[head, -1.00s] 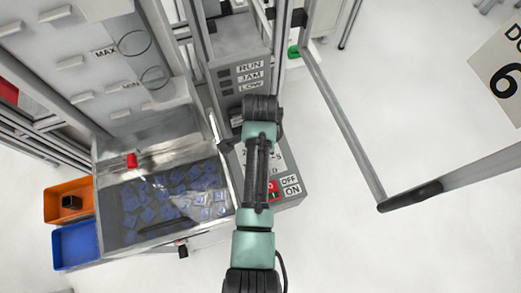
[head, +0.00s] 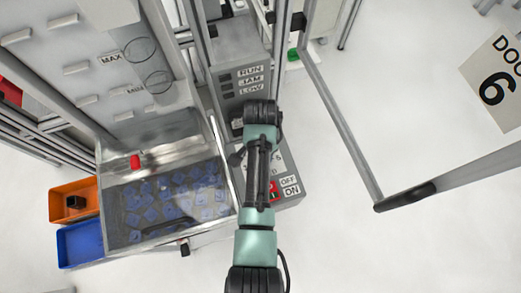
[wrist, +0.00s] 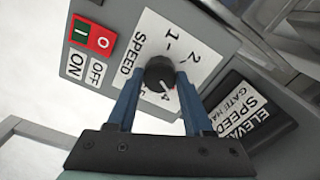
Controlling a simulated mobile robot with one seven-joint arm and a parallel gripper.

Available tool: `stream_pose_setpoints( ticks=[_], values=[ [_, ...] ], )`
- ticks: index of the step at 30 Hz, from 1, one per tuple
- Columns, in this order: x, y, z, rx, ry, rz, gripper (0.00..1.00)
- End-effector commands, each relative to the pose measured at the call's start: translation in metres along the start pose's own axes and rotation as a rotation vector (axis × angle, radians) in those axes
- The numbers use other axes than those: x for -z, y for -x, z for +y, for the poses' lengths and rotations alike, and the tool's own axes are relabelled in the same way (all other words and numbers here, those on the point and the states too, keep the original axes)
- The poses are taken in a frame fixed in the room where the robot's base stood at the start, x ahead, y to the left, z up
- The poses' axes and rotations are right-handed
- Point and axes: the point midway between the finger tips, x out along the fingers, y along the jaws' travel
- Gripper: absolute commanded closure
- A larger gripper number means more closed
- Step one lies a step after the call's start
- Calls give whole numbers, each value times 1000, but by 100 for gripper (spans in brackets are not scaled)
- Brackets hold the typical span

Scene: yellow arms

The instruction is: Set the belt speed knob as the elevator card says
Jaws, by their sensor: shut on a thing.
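The black belt speed knob (wrist: 157,70) sits on a white dial plate (wrist: 185,42) marked SPEED, with 1, 2, 4 and part of a 5 readable. A light mark on the knob seems to point toward the 4 side. My gripper (wrist: 159,80) has its blue fingers shut on the knob, one on each side. In the head view my arm hides the knob and gripper.
Red and green OFF/ON switches (wrist: 94,37) sit beside the dial. A clear-walled hopper (head: 222,165) of blue pieces stands left of the control box (head: 291,203). Orange (head: 88,186) and blue (head: 62,256) bins lie farther left. A metal frame (head: 345,130) stands right.

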Motion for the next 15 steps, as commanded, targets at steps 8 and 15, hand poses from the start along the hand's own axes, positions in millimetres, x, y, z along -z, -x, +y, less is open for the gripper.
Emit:
stream_pose_setpoints(
  ticks=[8, 15],
  values=[
    [1, 3, 1, 0, 260, 1, 100],
    [1, 2, 1, 0, 488, 1, 100]
  ],
)
